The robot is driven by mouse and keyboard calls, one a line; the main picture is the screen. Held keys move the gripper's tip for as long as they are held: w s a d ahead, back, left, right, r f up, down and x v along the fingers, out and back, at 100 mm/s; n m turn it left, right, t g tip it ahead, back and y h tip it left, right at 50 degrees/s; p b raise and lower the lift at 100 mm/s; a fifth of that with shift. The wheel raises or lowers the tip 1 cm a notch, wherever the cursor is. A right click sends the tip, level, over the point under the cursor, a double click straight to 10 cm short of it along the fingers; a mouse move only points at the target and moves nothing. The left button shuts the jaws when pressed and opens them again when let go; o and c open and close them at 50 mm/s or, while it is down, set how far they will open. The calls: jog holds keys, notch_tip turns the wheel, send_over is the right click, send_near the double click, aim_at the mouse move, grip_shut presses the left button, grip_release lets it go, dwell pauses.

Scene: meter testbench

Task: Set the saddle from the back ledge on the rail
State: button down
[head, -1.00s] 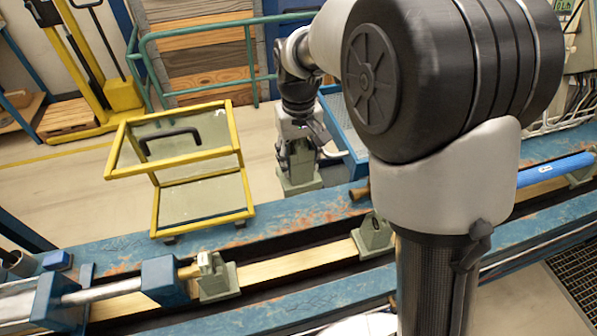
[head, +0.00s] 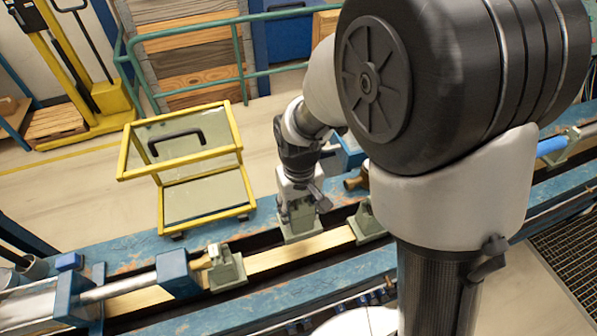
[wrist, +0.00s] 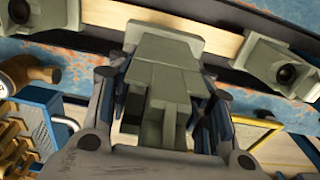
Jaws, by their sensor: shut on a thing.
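The grey-green saddle (head: 299,226) is upright in my gripper (head: 298,208), over the pale wooden strip of the rail (head: 283,258). In the wrist view the saddle (wrist: 162,68) sits between the two dark fingers of my gripper (wrist: 160,108), which are closed on its sides. Its wide foot overlaps the pale strip (wrist: 213,14) there. I cannot tell whether the foot touches the rail. On the rail, one similar saddle (head: 227,268) stands to the left and another (head: 367,224) to the right, partly behind my arm.
A blue bed beam (head: 130,258) runs behind the rail. A yellow-framed cart (head: 205,197) stands beyond it. A brass fitting (wrist: 25,75) is near my gripper at the left of the wrist view. A blue block (head: 178,274) with a metal rod is at the rail's left.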

aim_at(301, 229)
jog(key=shift+s+f, duration=0.3)
jog(key=shift+s, duration=0.25)
jog(key=shift+s+f, duration=0.3)
jog(key=shift+s, duration=0.25)
jog(key=shift+s+d+f, duration=0.1)
jog(key=shift+f, duration=0.1)
notch_tip(301, 229, down, 6)
jog(key=b, duration=0.4)
jog(key=shift+r+b, duration=0.2)
jog(key=shift+b, duration=0.15)
jog(key=shift+f, duration=0.45)
jog(key=shift+f+b, duration=0.75)
jog(key=shift+b, duration=0.1)
jog(key=shift+f, duration=0.35)
jog(key=c, duration=0.7)
grip_release()
